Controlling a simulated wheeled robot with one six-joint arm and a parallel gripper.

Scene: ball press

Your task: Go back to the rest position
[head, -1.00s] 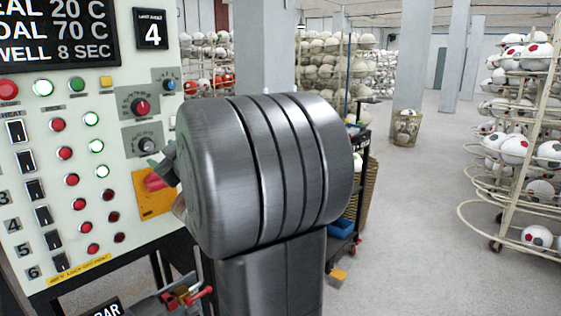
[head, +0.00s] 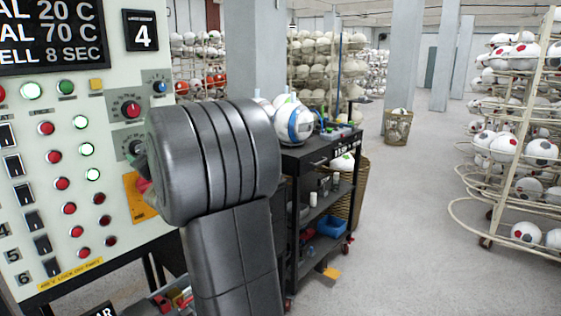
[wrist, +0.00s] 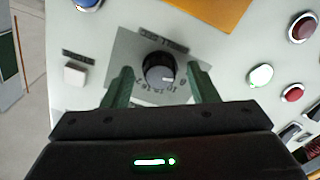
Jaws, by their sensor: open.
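My gripper (wrist: 160,74) is open in the wrist view, with its two green fingers apart. A black dial knob (wrist: 160,68) on a grey plate appears between the fingers; I cannot tell whether they touch it. Nothing is held. In the head view my arm's thick grey links stand in front of the control panel (head: 60,235) and hide most of the gripper. The grey plate with the lower knob (head: 133,147) is partly covered by my arm.
The panel with lit buttons and switches is close on the left. A black cart (head: 318,150) with a ball on top stands right behind my arm. Ball racks (head: 520,150) stand at the right. The floor (head: 400,230) between cart and racks is clear.

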